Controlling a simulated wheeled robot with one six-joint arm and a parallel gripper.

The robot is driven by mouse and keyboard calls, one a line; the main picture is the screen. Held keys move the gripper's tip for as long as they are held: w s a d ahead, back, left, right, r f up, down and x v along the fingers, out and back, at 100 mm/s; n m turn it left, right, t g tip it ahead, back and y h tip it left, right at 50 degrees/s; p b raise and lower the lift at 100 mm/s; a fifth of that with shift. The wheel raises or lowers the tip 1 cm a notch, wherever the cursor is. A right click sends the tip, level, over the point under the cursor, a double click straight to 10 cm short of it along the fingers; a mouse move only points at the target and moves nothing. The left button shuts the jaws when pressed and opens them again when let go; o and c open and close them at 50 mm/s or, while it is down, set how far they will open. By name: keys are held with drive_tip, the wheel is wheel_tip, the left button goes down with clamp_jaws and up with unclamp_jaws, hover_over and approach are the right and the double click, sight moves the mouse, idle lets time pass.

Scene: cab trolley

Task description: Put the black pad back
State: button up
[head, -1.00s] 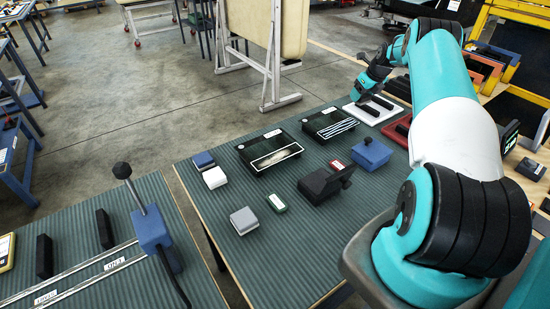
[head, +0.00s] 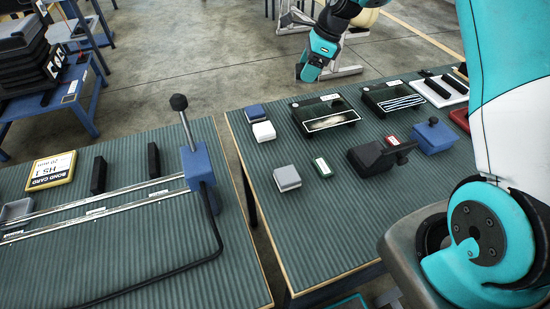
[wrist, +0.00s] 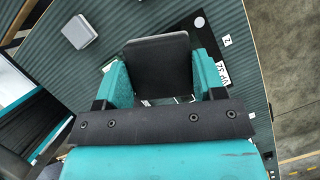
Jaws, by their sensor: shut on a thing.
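My gripper (wrist: 160,78) is shut on the black pad (wrist: 158,62). The pad is a dark, flat, rounded square between the two teal fingers in the wrist view. In the head view my teal wrist (head: 322,48) hangs beyond the far edge of the right bench; the held pad cannot be made out there. On that bench a white pad (head: 264,131) and a blue pad (head: 256,112) sit near the left edge. A grey block (head: 287,178) lies nearer; a grey block also shows in the wrist view (wrist: 68,40).
Two black trays (head: 327,116) (head: 393,98), a green-edged block (head: 321,167), a black tool (head: 378,157) and a blue knobbed box (head: 434,136) stand on the right bench. Its front is clear. The left bench holds a lever fixture (head: 198,165) and a yellow card box (head: 52,171).

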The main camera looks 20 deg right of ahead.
drive_tip(key=s+a+r+n+g, duration=0.15)
drive_tip(key=s+a+n, duration=0.25)
drive_tip(key=s+a, duration=0.55)
hover_over(271, 157)
drive_tip(key=d, duration=0.2)
drive_tip(key=shift+n+y, duration=0.3)
drive_tip(key=shift+y, duration=0.1)
drive_tip(key=f, duration=1)
drive_tip(key=f+p, duration=0.1)
drive_tip(key=f, duration=0.4)
drive_tip(key=shift+s+a+f, duration=0.1)
drive_tip(key=shift+a+f, duration=0.15)
drive_tip(key=shift+f, duration=2.4)
drive_tip(key=shift+f, duration=0.1)
drive_tip(key=o, duration=1)
